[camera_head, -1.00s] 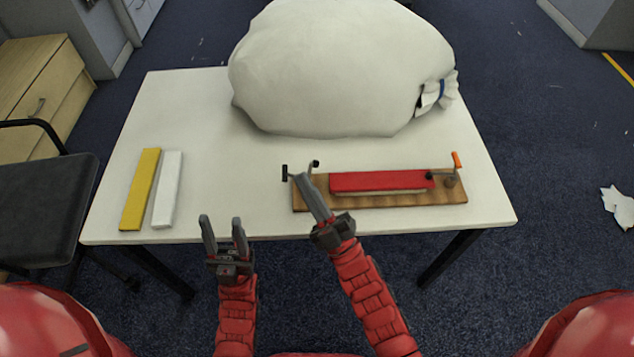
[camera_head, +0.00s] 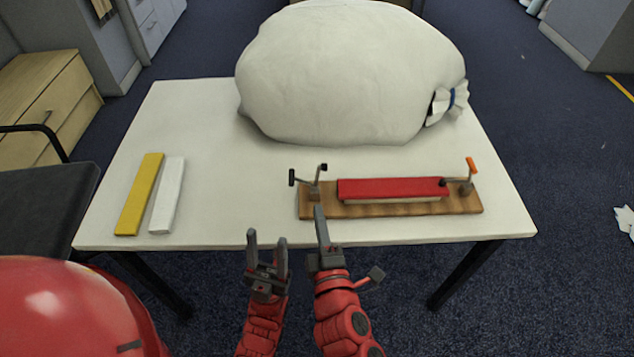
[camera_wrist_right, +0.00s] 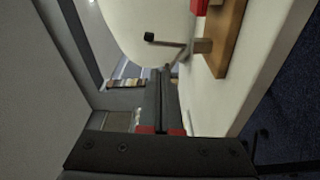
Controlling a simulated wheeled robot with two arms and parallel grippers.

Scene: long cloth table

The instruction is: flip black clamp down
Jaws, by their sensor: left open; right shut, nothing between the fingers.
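The black clamp (camera_head: 314,188) is mounted on the left end of a wooden board (camera_head: 390,208) on the table. One arm stands up with a black tip, and another reaches left to a black end piece. In the right wrist view the clamp's bent metal arm (camera_wrist_right: 172,42) with its black tip shows just ahead of the fingers. My right gripper (camera_head: 320,212) is shut and empty, in front of the clamp near the table's front edge, apart from it in the head view. My left gripper (camera_head: 266,238) is open and empty, left of the right one.
A red block (camera_head: 388,188) lies along the board, with an orange-handled clamp (camera_head: 470,172) at its right end. A yellow bar (camera_head: 139,195) and a white bar (camera_head: 167,196) lie at the left. A big white sack (camera_head: 345,75) fills the back. The table (camera_head: 240,190) is clear between the bars and board.

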